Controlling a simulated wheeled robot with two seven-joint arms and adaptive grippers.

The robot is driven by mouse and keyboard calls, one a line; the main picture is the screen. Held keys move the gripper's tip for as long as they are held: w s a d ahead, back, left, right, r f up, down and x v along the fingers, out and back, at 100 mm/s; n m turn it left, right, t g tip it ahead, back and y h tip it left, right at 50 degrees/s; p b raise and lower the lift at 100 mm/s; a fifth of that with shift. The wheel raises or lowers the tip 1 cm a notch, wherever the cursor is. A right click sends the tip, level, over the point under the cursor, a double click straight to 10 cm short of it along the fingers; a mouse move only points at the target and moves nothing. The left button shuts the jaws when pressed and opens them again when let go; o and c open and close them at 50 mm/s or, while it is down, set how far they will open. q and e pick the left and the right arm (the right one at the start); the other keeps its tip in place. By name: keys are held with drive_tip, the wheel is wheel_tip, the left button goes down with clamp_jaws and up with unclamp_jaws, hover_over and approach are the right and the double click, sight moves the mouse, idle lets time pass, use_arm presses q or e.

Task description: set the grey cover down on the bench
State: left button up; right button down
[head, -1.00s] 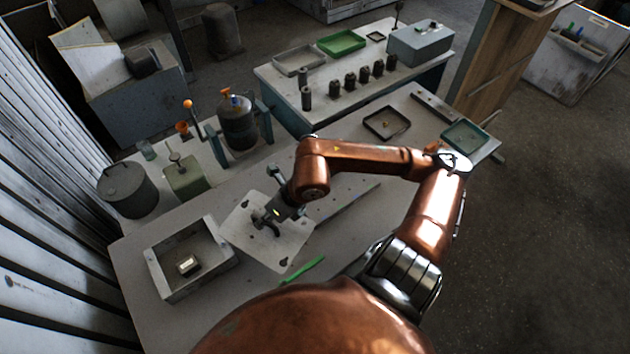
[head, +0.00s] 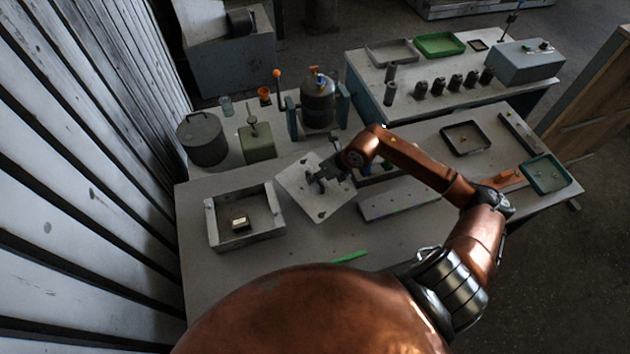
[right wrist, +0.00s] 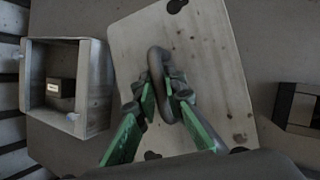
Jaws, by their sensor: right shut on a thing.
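The grey cover (head: 303,203) is a flat, squarish plate with dark keyhole slots near its corners and a looped handle in the middle. It is over the near bench (head: 225,290), right of the open grey box. I cannot tell whether it touches the bench. My right gripper (head: 318,181) is shut on the cover's handle. In the right wrist view, the green-sided fingers (right wrist: 165,98) close around the dark loop, and the plate (right wrist: 205,50) lies behind them, turned at an angle. My left gripper is not in view.
The open grey box (head: 279,226) holds a small dark block (head: 240,223). A green stick (head: 350,257) lies in front of the cover. A green block with a knob (head: 257,143) and a dark canister (head: 202,142) stand behind.

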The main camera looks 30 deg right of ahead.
sight(315, 183)
drive_tip(key=shift+w+d+f, duration=0.15)
drive_tip(key=shift+w+f, duration=0.15)
drive_tip(key=shift+w+d+f, duration=0.1)
drive_tip(key=shift+w+f, duration=0.15)
drive_tip(key=shift+f, duration=0.15)
wheel_tip(315, 183, down, 3)
drive_tip(key=shift+r+p, duration=0.1)
drive_tip(key=shift+p, duration=0.35)
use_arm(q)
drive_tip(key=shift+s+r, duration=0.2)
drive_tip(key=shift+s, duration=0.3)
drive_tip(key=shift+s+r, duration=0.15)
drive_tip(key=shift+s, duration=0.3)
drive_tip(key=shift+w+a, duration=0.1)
use_arm(e)
drive_tip(key=c, duration=2.5)
unclamp_jaws()
drive_tip(key=shift+f, duration=0.25)
drive_tip(key=o, duration=0.5)
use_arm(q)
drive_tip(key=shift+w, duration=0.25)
use_arm(e)
drive_tip(key=shift+r, duration=0.1)
